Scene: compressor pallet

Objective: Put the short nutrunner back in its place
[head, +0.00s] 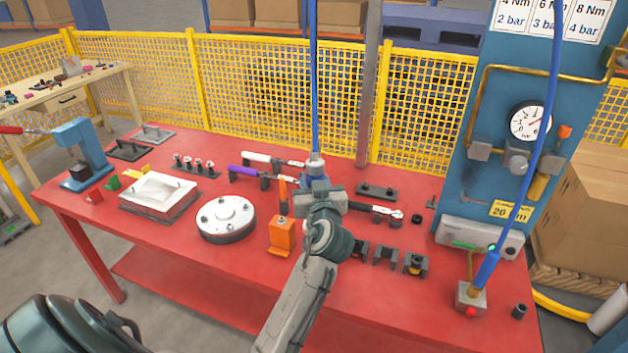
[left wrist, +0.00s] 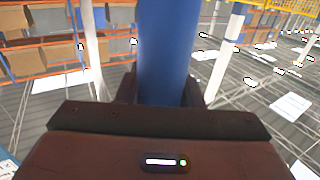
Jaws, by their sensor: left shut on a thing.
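A blue tool (head: 317,184), which looks like a nutrunner, hangs upright on a blue hose over the middle of the red bench. My left gripper (head: 321,203) is shut around its body. In the left wrist view the blue tool body (left wrist: 167,50) stands between the jaws. The tool's lower end is hidden behind my gripper and wrist. A second blue tool (head: 487,268) on a hose stands in a grey block (head: 470,298) at the right front. I cannot tell from its visible part how long it is. My right gripper is not in view.
Small dark holders (head: 386,254) stand just right of my wrist, and an orange block (head: 281,238) just left. Torque wrenches (head: 376,209) lie behind on rests. A round silver cover (head: 226,217) is further left. The blue gauge panel (head: 500,190) rises at the right.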

